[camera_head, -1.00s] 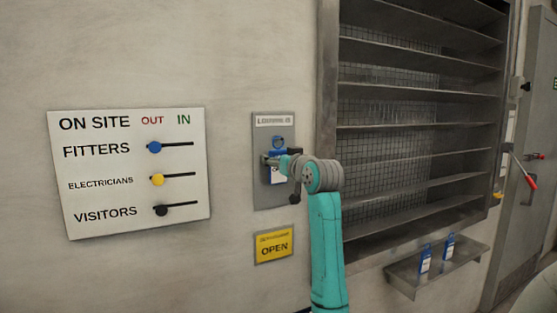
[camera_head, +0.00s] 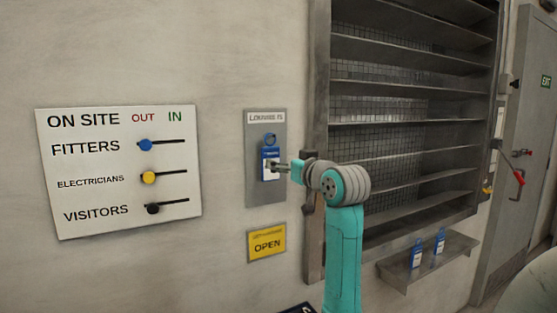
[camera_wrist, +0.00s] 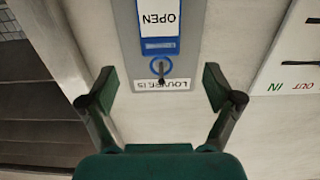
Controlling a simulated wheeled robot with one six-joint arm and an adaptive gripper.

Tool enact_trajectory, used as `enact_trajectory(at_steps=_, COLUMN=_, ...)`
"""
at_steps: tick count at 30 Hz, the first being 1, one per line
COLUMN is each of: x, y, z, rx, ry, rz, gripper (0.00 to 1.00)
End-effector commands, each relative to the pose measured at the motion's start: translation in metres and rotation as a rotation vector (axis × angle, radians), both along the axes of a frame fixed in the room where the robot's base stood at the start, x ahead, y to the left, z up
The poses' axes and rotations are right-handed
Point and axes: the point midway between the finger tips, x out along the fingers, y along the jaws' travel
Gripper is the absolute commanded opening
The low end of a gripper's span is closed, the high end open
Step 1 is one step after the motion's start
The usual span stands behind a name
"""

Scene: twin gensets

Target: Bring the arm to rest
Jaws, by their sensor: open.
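My teal arm (camera_head: 344,250) reaches up in front of the wall, and my gripper (camera_head: 275,166) points left toward a grey louvre plate (camera_head: 264,192). A blue and white tag (camera_head: 270,164) hangs on that plate from a blue ring. In the wrist view my gripper (camera_wrist: 160,92) is open, its two dark fingers wide apart with nothing between them. There the tag (camera_wrist: 159,22) reads OPEN upside down and hangs by its ring on a peg (camera_wrist: 160,70), beyond the fingertips and apart from them.
An ON SITE board (camera_head: 118,170) with coloured sliders is on the wall at left. Large louvres (camera_head: 410,130) fill the right, with a small shelf (camera_head: 450,250) holding two blue tags. A grey door (camera_head: 525,150) stands far right.

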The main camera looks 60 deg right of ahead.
Motion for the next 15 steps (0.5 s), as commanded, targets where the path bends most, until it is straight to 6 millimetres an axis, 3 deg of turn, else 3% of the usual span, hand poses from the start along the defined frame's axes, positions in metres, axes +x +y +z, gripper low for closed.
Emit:
enact_trajectory(at_steps=6, x=-0.016, y=0.01, z=0.0, rx=-0.001, ry=-0.001, rz=0.0, gripper=0.9)
enact_trajectory(at_steps=15, x=-0.017, y=0.011, z=-0.001, rx=0.001, ry=-0.001, rz=0.001, gripper=0.9)
